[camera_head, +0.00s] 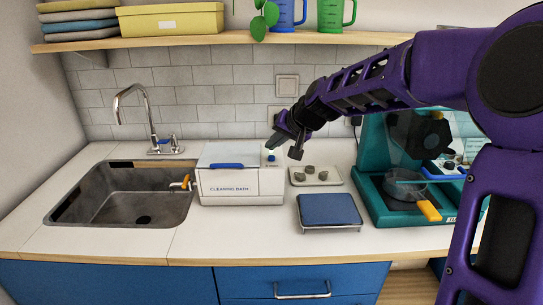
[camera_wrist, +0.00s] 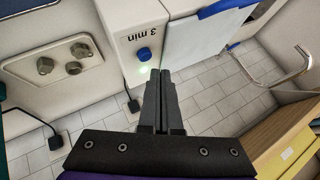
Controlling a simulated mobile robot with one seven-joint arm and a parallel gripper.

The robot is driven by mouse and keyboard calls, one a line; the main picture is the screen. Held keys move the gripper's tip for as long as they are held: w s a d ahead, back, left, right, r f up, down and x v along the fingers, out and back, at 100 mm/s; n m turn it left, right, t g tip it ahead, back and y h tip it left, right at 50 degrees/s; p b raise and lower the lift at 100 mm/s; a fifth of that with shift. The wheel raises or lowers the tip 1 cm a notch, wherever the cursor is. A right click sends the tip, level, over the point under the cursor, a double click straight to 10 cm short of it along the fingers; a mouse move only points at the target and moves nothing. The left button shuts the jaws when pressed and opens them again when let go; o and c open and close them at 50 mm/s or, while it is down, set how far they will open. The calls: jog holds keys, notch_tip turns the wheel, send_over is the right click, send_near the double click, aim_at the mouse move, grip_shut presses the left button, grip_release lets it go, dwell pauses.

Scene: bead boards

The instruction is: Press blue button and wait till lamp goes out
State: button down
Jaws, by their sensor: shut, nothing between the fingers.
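The white cleaning bath (camera_head: 243,187) stands on the counter right of the sink, with a blue-handled lid. The blue button (camera_wrist: 144,54) is on the right part of its top, beside a "3 min" label; it also shows in the head view (camera_head: 271,158). A lamp (camera_wrist: 151,72) near the button glows green. My gripper (camera_wrist: 163,74) is shut and empty, its fingertips close to the button and lamp. In the head view my gripper (camera_head: 272,144) is just above that corner of the bath. I cannot tell whether it touches anything.
A tray (camera_head: 300,183) with several small metal parts lies right of the bath. A blue-topped flat device (camera_head: 330,209) is in front of it. A teal machine (camera_head: 378,205) with a pan stands farther right. The sink (camera_head: 95,196) is at left. A shelf (camera_head: 232,38) runs above.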

aim_at(274, 162)
notch_tip(274, 162, up, 5)
jog(key=p, duration=0.2)
jog(key=shift+f+p, duration=0.15)
jog(key=shift+p, duration=0.25)
